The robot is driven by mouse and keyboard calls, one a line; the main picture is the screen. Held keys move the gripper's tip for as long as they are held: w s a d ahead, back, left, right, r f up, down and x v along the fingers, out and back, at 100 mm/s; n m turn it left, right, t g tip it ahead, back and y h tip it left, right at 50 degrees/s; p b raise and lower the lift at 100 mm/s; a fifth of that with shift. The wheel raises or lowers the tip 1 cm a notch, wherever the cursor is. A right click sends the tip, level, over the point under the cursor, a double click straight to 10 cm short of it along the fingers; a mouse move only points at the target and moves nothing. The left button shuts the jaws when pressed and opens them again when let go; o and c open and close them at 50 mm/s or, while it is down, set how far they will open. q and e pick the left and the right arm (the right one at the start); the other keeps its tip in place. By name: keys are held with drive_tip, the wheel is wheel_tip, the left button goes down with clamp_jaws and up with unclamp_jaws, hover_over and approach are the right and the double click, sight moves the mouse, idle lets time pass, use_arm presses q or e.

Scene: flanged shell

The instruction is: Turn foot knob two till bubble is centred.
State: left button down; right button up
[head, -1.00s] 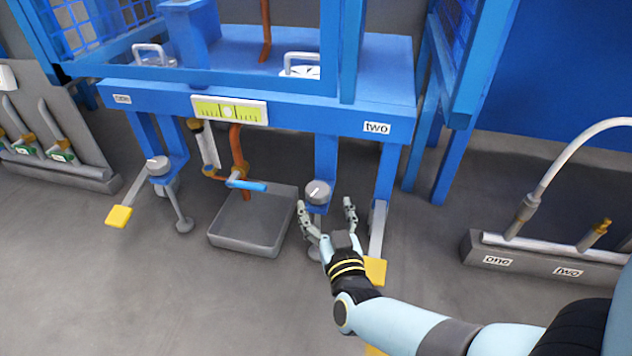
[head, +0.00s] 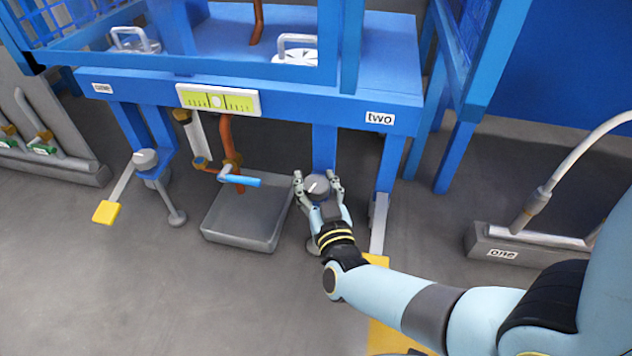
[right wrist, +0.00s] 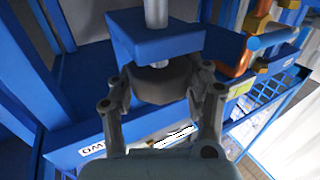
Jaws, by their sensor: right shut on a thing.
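Foot knob two (head: 317,187) is a grey round knob with a white mark, under the blue frame below the "two" label (head: 380,118). My right gripper (head: 316,182) is shut on it, one finger on each side. The right wrist view shows the grey knob (right wrist: 160,82) between the fingers, under a blue block. The bubble level (head: 240,102) is a yellow-green vial on the front beam. Its pale bubble (head: 217,101) looks near the middle; exact centring is too small to tell. My left gripper is not in view.
A grey tray (head: 240,240) and a blue-handled valve (head: 240,181) are left of knob two. Another foot knob (head: 145,159) is at the frame's left leg. Yellow pedals (head: 106,212) stick out at floor level. A pipe stand (head: 520,243) is at right.

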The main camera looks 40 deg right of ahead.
sight(316, 183)
drive_tip(key=shift+c, duration=0.9)
drive_tip(key=shift+m+g+h, duration=0.3)
drive_tip(key=shift+m+h, duration=0.2)
drive_tip(key=shift+h, duration=0.1)
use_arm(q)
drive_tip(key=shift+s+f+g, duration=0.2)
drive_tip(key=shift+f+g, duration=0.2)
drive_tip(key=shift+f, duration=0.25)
use_arm(e)
drive_tip(key=shift+h, duration=0.4)
drive_tip(key=o, duration=1.2)
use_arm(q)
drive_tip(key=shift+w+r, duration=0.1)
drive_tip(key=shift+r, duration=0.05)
use_arm(e)
wheel_tip(316, 183, up, 10)
